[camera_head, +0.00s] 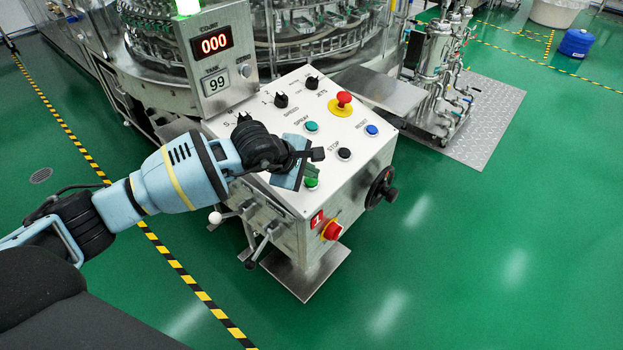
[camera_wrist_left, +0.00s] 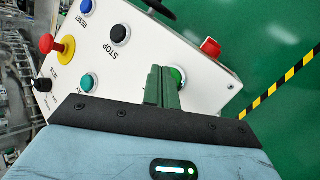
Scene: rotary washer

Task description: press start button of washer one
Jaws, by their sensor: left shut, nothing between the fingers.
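In the left wrist view the green button (camera_wrist_left: 178,75) shows right beside my fingertips. My left gripper (camera_head: 303,170) is shut and empty, reaching over the panel from the left. In the left wrist view its fingers (camera_wrist_left: 162,86) partly overlap the button. I cannot tell whether they touch it. My right gripper is in neither view.
Near my gripper are the black STOP button (camera_head: 344,154), teal SPRAY button (camera_head: 311,127), blue RESET button (camera_head: 372,130) and red emergency stop (camera_head: 343,99). Black knobs (camera_head: 281,100) line the back. A red switch (camera_head: 332,230) and black handwheel (camera_head: 381,188) stick out. The counter (camera_head: 214,43) reads 000.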

